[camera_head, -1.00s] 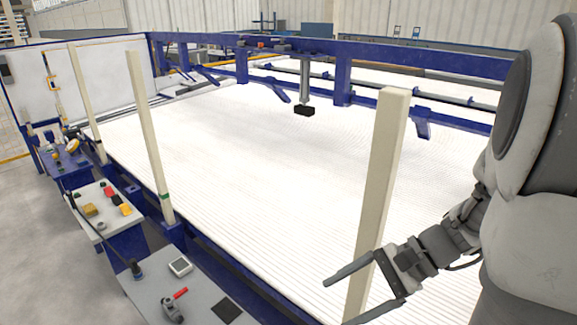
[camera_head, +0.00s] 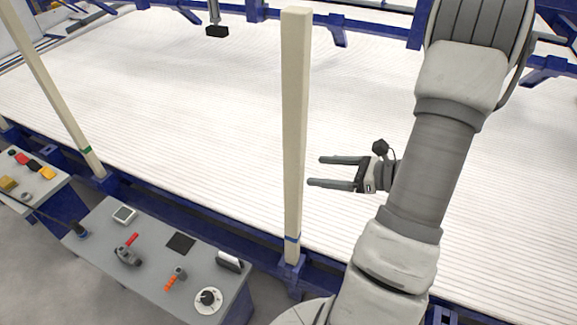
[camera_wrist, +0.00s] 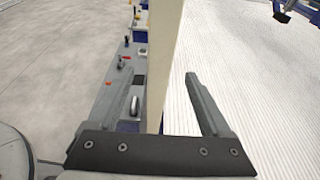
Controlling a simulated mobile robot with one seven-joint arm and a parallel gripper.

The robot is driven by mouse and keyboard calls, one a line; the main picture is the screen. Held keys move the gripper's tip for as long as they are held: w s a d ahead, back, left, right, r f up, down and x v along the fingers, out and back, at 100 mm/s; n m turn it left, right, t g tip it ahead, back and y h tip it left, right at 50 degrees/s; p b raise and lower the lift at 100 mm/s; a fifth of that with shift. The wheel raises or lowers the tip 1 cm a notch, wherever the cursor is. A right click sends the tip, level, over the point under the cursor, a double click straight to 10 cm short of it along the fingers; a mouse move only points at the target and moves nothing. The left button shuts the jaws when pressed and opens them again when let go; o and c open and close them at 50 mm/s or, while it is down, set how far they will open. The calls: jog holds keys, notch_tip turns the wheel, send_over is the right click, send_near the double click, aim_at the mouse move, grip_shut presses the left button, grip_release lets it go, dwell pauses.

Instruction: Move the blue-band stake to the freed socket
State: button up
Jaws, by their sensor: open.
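The blue-band stake (camera_head: 294,130) is a tall cream post standing upright in the head view, with a blue band near its foot. Its foot sits in a blue socket (camera_head: 292,275) on the frame's near edge. My gripper (camera_head: 313,172) is open and empty, just right of the stake at about mid-height, with its fingers pointing at it. In the wrist view the stake (camera_wrist: 165,60) stands beyond and between the two open fingers (camera_wrist: 152,105). I cannot identify the freed socket for certain.
A green-band stake (camera_head: 60,95) stands at the left. A grey worktable (camera_head: 150,275) with a hammer, a dial and other tools is in front of the frame. The white ribbed bed (camera_head: 200,130) lies behind the stake. A black block (camera_head: 217,31) hangs over it.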

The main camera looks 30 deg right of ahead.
aim_at(283, 139)
jog(key=x, duration=1.1)
jog(key=shift+w+f, duration=0.1)
grip_shut()
dwell(1.1)
jog(key=shift+r+p, duration=3.3)
jog(key=shift+r, duration=1.2)
